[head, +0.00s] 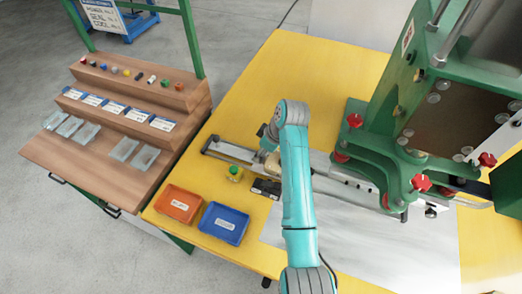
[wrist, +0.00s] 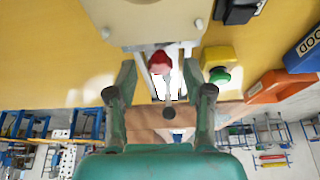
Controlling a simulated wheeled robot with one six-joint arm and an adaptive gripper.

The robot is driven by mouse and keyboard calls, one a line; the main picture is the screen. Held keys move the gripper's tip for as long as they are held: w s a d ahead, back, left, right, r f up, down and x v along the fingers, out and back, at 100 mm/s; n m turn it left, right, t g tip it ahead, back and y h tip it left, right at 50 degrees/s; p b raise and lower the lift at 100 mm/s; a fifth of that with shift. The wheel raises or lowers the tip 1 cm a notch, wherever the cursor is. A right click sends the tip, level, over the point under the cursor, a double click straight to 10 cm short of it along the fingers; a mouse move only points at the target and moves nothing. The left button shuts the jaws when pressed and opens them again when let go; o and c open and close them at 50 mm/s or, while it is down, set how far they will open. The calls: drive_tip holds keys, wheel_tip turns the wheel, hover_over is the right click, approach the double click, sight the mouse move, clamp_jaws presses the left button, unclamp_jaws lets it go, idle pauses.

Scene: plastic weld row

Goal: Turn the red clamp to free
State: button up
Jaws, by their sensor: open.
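In the wrist view a small red clamp part (wrist: 160,63) sits at the edge of a pale fixture (wrist: 165,20). A thin metal rod (wrist: 168,90) with a dark round end runs from near it toward my gripper. My gripper (wrist: 160,78) is open, one finger on each side of the red part and rod, with gaps visible on both sides. In the head view my gripper is mostly hidden behind my turquoise arm, beside the metal rail (head: 228,150). The red clamp cannot be made out there.
A yellow box with a green button (head: 235,173), a black box (head: 266,188), an orange tray (head: 178,204) and a blue tray (head: 223,222) lie near. The green press (head: 385,150) with several red knobs stands right. The yellow table (head: 290,75) is clear behind.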

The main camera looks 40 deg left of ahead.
drive_tip(key=shift+f, duration=0.15)
clamp_jaws()
drive_tip(key=shift+m, duration=0.3)
drive_tip(key=shift+s+a+m+t, duration=0.1)
drive_tip(key=shift+m+t, duration=0.45)
drive_tip(key=shift+m, duration=0.75)
drive_tip(key=shift+s+m+t, duration=0.1)
drive_tip(key=shift+m+t, duration=0.45)
drive_tip(key=shift+m, duration=0.75)
unclamp_jaws()
